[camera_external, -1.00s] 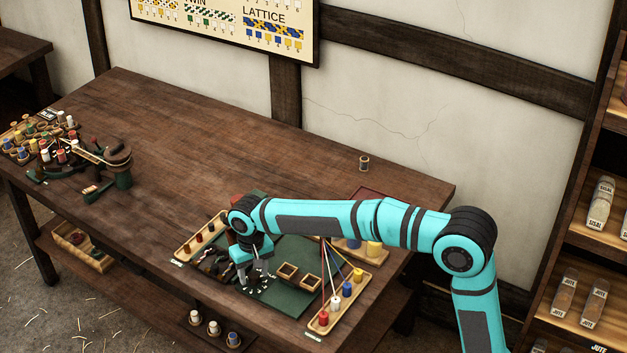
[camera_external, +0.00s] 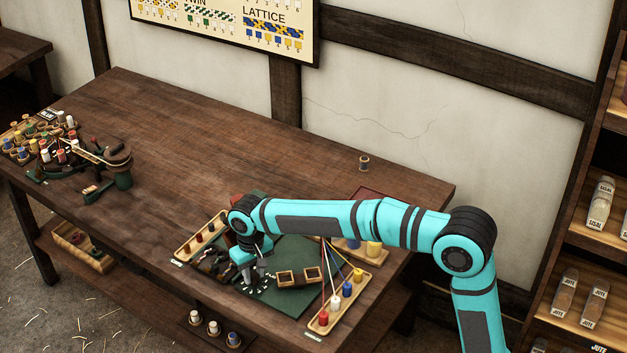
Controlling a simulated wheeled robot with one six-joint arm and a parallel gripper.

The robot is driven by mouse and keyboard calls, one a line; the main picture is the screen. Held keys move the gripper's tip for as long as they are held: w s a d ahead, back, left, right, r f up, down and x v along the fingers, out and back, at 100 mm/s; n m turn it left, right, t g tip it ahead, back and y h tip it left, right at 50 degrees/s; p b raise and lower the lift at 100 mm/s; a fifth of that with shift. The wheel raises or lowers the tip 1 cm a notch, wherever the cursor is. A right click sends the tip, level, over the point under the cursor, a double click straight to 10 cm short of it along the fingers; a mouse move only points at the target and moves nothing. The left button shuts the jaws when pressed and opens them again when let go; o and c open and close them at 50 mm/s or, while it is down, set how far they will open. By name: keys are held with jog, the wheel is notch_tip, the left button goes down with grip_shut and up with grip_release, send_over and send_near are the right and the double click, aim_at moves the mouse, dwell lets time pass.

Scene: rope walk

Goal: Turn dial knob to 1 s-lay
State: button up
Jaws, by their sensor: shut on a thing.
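My gripper (camera_external: 254,284) points down at the front of the dark green board (camera_external: 292,302) and is shut on the dial knob. The knob itself is mostly hidden by the fingers. Small white marks (camera_external: 267,287) show on the board around the fingertips. They are too small to read, so I cannot tell which setting the knob points to.
A wooden tray with red, white, blue and yellow spools (camera_external: 347,289) stands right of the board, with strands running from it. Another peg tray (camera_external: 202,234) is at the left. Tools and spools (camera_external: 118,168) crowd the table's far left. The table's back middle is clear.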

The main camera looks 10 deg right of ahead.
aim_at(254, 274)
jog(key=n, duration=0.6)
dwell(0.6)
jog(key=o, duration=1)
jog(key=shift+c, duration=0.2)
jog(key=shift+r, duration=0.1)
notch_tip(254, 274, up, 17)
jog(key=shift+w, duration=0.15)
jog(key=shift+r, duration=0.1)
